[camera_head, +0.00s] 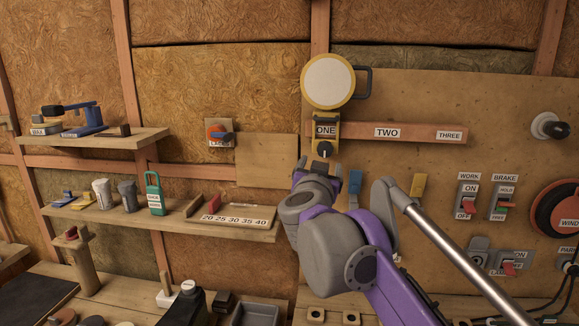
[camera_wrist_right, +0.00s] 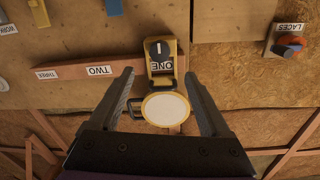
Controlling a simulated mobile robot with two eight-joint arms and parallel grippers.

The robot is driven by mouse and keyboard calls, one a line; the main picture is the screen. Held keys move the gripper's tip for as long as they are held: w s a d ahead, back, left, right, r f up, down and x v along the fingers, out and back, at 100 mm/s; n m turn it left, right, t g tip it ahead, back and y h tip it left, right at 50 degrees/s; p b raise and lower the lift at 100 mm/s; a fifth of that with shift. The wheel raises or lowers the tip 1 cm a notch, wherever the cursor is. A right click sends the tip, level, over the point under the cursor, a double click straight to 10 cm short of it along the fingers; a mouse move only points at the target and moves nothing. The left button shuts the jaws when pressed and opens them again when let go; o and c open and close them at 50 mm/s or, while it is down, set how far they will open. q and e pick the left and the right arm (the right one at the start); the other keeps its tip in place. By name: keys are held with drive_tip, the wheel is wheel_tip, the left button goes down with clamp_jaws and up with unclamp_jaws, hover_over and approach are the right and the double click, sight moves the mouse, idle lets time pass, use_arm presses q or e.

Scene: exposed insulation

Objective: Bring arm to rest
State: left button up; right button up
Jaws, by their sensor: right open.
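My right arm (camera_head: 345,240), purple and grey, reaches up from the lower right in the head view. Its right gripper (camera_head: 318,165) is just below the yellow ONE unit (camera_head: 326,130), with the fingers mostly hidden by the wrist. In the right wrist view the gripper (camera_wrist_right: 158,82) is open with nothing held between its fingers. That view shows the wall upside down, with the ONE unit (camera_wrist_right: 161,62) and the round white disc with a yellow rim (camera_wrist_right: 166,109) beyond the fingers. My left gripper is out of view.
A wooden rail carries labels TWO (camera_head: 387,132) and THREE (camera_head: 449,135). Switches labelled WORK (camera_head: 467,195) and BRAKE (camera_head: 503,198) sit to the right. Shelves (camera_head: 110,145) with small tools are on the left, above a workbench (camera_head: 130,305). A metal rod (camera_head: 450,245) crosses the lower right.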

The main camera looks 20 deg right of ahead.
drive_tip(key=s+a+f+n+y+p, duration=0.2)
drive_tip(key=s+a+f+n+y, duration=0.15)
drive_tip(key=a+f+y, duration=0.35)
drive_tip(key=s+a+f+n+y+p, duration=0.1)
drive_tip(key=s+a+f+n+y, duration=0.3)
drive_tip(key=a+f, duration=0.45)
drive_tip(key=s+d+f+n+g+h+p, duration=0.1)
drive_tip(key=s+f+g, duration=0.8)
drive_tip(key=s+f, duration=1.2)
wheel_tip(320, 180, down, 4)
drive_tip(key=shift+d+r+g+p, duration=0.25)
drive_tip(key=shift+d+g+p, duration=0.05)
drive_tip(key=shift+p, duration=0.35)
